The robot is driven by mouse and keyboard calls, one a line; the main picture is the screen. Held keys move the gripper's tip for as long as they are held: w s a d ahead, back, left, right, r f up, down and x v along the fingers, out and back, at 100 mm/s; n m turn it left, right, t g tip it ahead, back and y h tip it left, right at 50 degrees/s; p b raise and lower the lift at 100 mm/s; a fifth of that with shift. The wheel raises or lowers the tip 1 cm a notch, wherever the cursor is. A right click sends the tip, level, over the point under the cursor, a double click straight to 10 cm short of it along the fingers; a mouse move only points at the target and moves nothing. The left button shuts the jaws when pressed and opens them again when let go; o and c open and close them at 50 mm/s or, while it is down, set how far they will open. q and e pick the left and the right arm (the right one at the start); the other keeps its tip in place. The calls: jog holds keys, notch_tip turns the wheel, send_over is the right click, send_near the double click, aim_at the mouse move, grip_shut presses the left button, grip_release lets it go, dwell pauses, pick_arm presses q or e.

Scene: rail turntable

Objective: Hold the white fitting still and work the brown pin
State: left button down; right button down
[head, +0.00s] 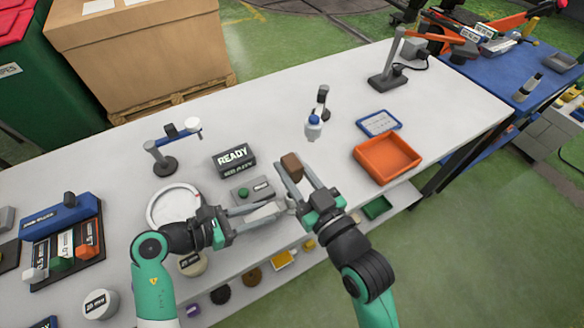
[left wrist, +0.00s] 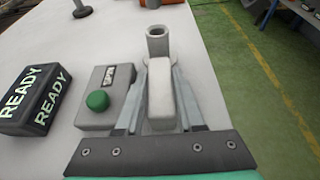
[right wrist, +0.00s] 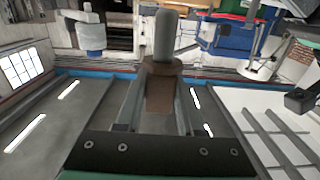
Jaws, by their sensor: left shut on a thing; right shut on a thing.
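The white fitting (head: 263,212) is between the fingers of my left gripper (head: 276,207), above the front part of the table. In the left wrist view it is a white block (left wrist: 161,95) with a grey round open socket (left wrist: 157,42) at its far end. My left gripper is shut on it. The brown pin (head: 292,167) is between the fingertips of my right gripper (head: 289,168), shut on it. In the right wrist view its brown body (right wrist: 158,95) has a grey rounded shaft (right wrist: 165,38) pointing away from the gripper. The pin is apart from the socket.
A grey box with a green button (head: 244,192) and a READY sign (head: 233,158) stand just behind my left gripper. A round white dish (head: 173,205) is to the left. An orange tray (head: 388,158) and blue-framed card (head: 379,123) lie to the right. The table's front edge is close.

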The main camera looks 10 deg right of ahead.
jog(key=shift+r, duration=0.1)
jog(key=shift+r, duration=2.45)
pick_arm(q)
jog(key=shift+c, duration=2.2)
grip_release()
jog(key=v, duration=1.2)
jog(key=shift+s, duration=0.1)
pick_arm(e)
jog(key=shift+s, duration=0.1)
